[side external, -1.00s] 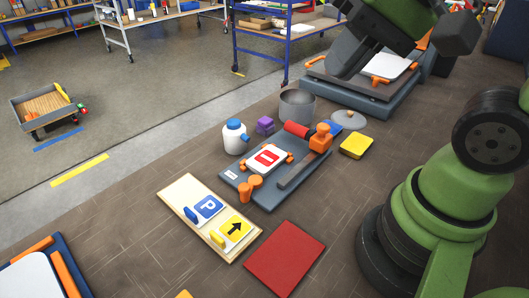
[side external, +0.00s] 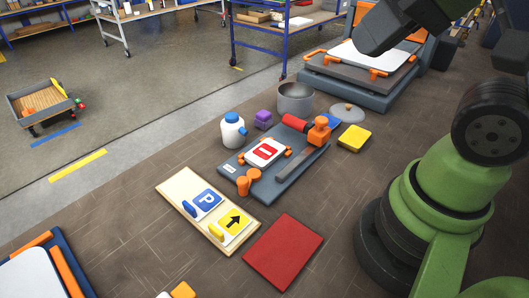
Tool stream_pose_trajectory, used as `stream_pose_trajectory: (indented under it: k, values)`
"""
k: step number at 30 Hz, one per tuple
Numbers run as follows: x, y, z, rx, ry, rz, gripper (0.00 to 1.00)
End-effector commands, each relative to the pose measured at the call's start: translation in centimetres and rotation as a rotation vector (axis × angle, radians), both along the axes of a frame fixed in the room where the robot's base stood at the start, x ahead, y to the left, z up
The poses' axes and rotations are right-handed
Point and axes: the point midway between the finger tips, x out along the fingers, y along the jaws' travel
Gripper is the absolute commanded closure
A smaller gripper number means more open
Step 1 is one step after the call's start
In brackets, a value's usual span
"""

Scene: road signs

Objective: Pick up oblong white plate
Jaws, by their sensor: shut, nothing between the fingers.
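An oblong white plate (side external: 372,56) lies flat on the grey fixture (side external: 345,88) at the upper right, among orange clamps (side external: 378,73). Another white plate (side external: 30,278) lies at the lower left between orange bars on a blue base, cut off by the frame edge. My gripper (side external: 368,46) is shut and empty, above the upper-right plate in the picture. Its dark body hides part of that plate. I cannot tell the exact height between them.
A grey board (side external: 230,170) holds a red-and-white sign, a hammer-like tool and orange pieces. A wooden board (side external: 170,189) holds blue and yellow signs. A red square (side external: 284,252), a metal pot (side external: 295,98), a white bottle (side external: 232,132) and a yellow block (side external: 354,138) stand nearby.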

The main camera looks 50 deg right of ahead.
Motion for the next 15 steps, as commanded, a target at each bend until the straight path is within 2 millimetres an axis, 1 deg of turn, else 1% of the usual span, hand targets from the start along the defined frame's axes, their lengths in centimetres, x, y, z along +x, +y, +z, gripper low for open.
stream_pose_trajectory:
  k: [1, 2, 3, 8, 9, 11, 12, 15]
  values:
    - [0.00, 0.00, 0.00, 0.000, 0.000, 0.000, 1.00]
    - [0.00, 0.00, 0.00, 0.000, 0.000, 0.000, 0.98]
    - [0.00, 0.00, 0.00, 0.000, 0.000, 0.000, 0.89]
    - [0.00, 0.00, 0.00, 0.001, 0.000, -0.001, 0.52]
    - [0.00, 0.00, 0.00, 0.001, 0.000, -0.001, 0.43]
    - [0.00, 0.01, 0.00, 0.001, 0.000, -0.001, 0.29]
    - [0.00, 0.01, 0.00, 0.001, 0.000, -0.001, 0.23]
    - [0.00, 0.01, 0.00, 0.001, 0.000, -0.001, 0.23]
